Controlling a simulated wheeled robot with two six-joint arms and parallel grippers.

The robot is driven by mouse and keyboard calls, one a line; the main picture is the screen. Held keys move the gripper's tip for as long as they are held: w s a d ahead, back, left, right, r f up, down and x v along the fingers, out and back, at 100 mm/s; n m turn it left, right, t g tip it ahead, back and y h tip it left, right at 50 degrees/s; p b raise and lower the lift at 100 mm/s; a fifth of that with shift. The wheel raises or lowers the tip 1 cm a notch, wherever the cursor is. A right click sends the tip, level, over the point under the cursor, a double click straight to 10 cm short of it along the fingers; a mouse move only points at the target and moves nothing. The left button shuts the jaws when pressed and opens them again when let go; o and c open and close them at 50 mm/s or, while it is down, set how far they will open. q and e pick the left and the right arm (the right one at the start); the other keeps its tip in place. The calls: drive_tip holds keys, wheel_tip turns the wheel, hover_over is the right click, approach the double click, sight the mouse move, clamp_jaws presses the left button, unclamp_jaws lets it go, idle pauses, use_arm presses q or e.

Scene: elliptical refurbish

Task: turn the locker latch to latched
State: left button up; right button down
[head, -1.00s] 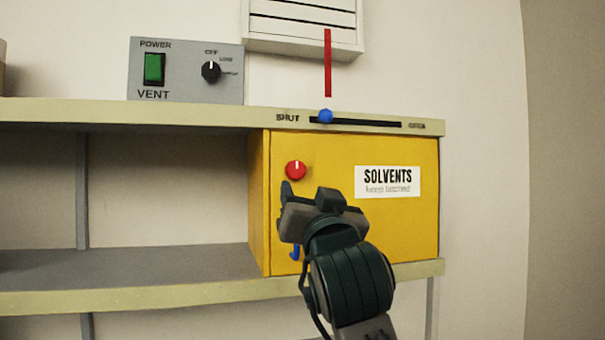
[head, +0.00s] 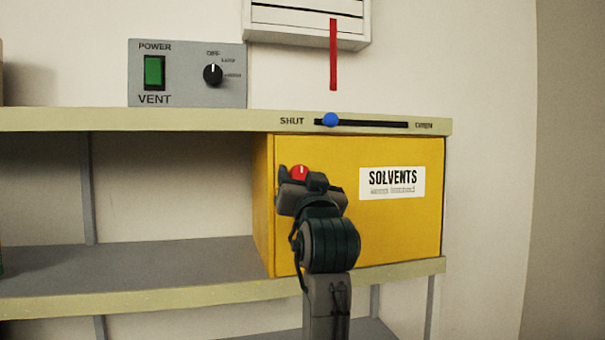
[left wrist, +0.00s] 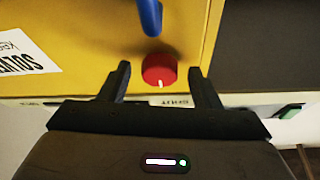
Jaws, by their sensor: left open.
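The locker (head: 390,225) is a yellow box with a SOLVENTS label (head: 392,183). Its latch, a round red knob (head: 301,171) with a white mark pointing up, is at the door's upper left; its lower part is hidden by my gripper. My left gripper (head: 300,178) is open in front of it. In the left wrist view, which looks upside down, the red knob (left wrist: 159,71) lies between the two spread fingertips, with a gap on each side. A blue handle (left wrist: 150,17) shows near the top there; in the head view it is hidden. My right gripper is not in view.
A shelf edge (head: 200,119) with a blue slider (head: 330,120) near SHUT runs just above the locker. A grey vent panel (head: 188,74) stands on it. A red strip (head: 333,60) hangs above. The shelf bay left of the locker is empty.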

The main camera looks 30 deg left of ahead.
use_arm(q)
drive_tip(key=c, duration=1)
drive_tip(key=shift+d+f+n+b, duration=0.1)
drive_tip(key=shift+f+n+b, duration=0.05)
drive_tip(key=shift+n+b, duration=0.55)
drive_tip(key=n+g+y+b, duration=0.1)
drive_tip(key=n+b, duration=0.1)
drive_tip(key=n, duration=0.1)
drive_tip(key=n+g+y+b, duration=0.1)
drive_tip(key=n+g+b, duration=0.1)
drive_tip(key=n+b, duration=0.1)
drive_tip(key=n+g+y+b, duration=0.1)
drive_tip(key=n+b, duration=0.2)
drive_tip(key=shift+w+d+g, duration=0.1)
drive_tip(key=shift+d+g, duration=0.05)
drive_tip(key=shift+g, duration=0.25)
drive_tip(key=n+g+b, duration=0.1)
drive_tip(key=n+b, duration=0.1)
drive_tip(key=n, duration=0.2)
drive_tip(key=shift+g, duration=0.3)
drive_tip(key=shift+w+r+n+g+y+b, duration=0.15)
drive_tip(key=shift+n+g+y+b, duration=0.35)
drive_tip(key=shift+n, duration=0.7)
drive_tip(key=n+g+h, duration=0.1)
drive_tip(key=n, duration=0.2)
drive_tip(key=shift+r, duration=0.2)
drive_tip(key=shift+n+g+h, duration=0.4)
drive_tip(key=shift+n+g, duration=0.4)
drive_tip(key=shift+n, duration=1)
